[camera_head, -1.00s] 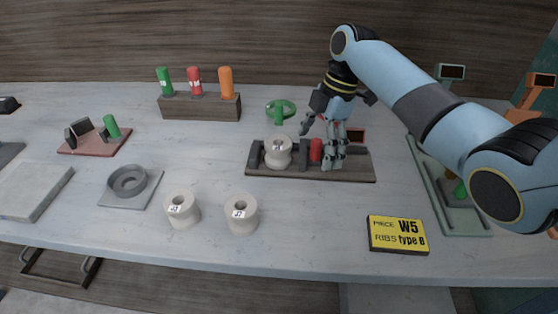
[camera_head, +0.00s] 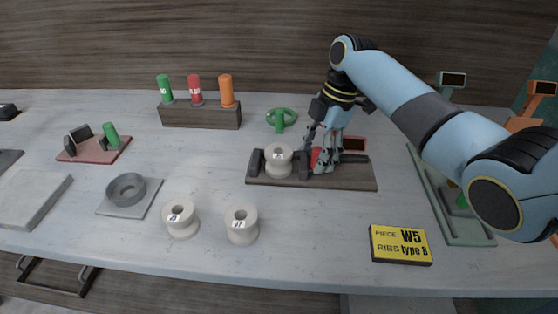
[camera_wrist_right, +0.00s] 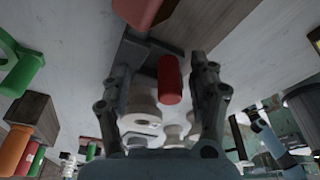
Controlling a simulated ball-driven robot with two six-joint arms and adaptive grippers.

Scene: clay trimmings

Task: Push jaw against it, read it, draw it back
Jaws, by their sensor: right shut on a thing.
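A white spool (camera_head: 278,163) stands upright in a dark measuring fixture (camera_head: 350,182), between a fixed dark block on its left and a dark sliding jaw (camera_head: 302,164) on its right. The jaw is very close to the spool; I cannot tell whether they touch. My right gripper (camera_head: 325,156) is shut on the red handle (camera_head: 316,158) beside the jaw. In the right wrist view the red handle (camera_wrist_right: 170,82) shows between the two fingers. The fixture's small screen (camera_head: 354,144) looks dark, partly behind my gripper. My left gripper is not in view.
Two spools (camera_head: 180,219) (camera_head: 241,223) stand at the front. A yellow W5 sign (camera_head: 401,244) lies front right. A grey ring holder (camera_head: 126,189), a red stand (camera_head: 92,148) and a rack (camera_head: 201,115) with coloured pegs are left. A green tray (camera_head: 468,233) is right.

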